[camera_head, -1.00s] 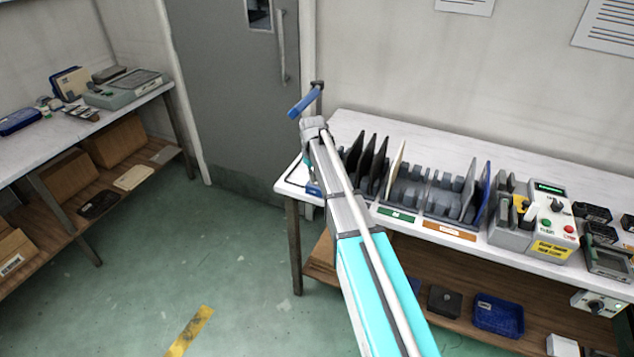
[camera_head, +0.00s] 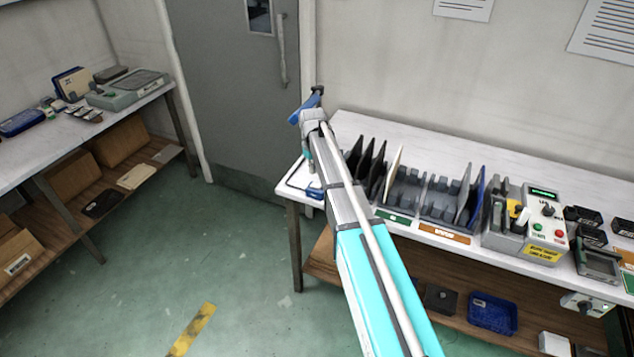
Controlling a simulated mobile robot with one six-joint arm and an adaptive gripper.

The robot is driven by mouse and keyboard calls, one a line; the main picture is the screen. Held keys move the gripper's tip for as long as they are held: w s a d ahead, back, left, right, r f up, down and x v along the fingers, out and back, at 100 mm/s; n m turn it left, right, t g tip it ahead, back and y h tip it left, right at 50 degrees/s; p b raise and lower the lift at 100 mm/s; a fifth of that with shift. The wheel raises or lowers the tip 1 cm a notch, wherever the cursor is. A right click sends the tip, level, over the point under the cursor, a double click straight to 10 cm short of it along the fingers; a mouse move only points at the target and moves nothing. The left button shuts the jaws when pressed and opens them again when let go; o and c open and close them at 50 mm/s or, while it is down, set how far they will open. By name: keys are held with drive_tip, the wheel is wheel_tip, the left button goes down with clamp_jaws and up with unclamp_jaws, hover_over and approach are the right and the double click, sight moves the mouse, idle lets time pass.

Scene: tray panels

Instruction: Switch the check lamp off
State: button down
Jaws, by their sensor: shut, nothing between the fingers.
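A grey control box (camera_head: 530,220) stands on the right-hand bench. It has a lit green display (camera_head: 543,192), a dark knob (camera_head: 547,210), a green button, a red button and a yellow label. On the lower shelf below, a pale box (camera_head: 584,304) with a dark knob and a small green light sits at the right edge. I cannot tell which of these belongs to the check lamp. My gripper (camera_head: 302,110), the small blue and dark end of my arm, is shut and empty. It is above the bench's left end, far left of both boxes.
A grey rack (camera_head: 435,200) with dark, white and blue upright panels stands on the bench (camera_head: 425,138), beside my arm. Dark devices (camera_head: 597,262) lie right of the control box. A blue tray (camera_head: 492,314) is on the shelf. Floor is free at left, before another bench (camera_head: 70,140).

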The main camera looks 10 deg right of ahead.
drive_tip(key=shift+r+p, duration=0.7)
drive_tip(key=shift+r, duration=0.2)
drive_tip(key=shift+s, duration=0.1)
drive_tip(key=s+m, duration=0.4)
drive_tip(key=s, duration=2.5)
drive_tip(key=shift+m, duration=0.4)
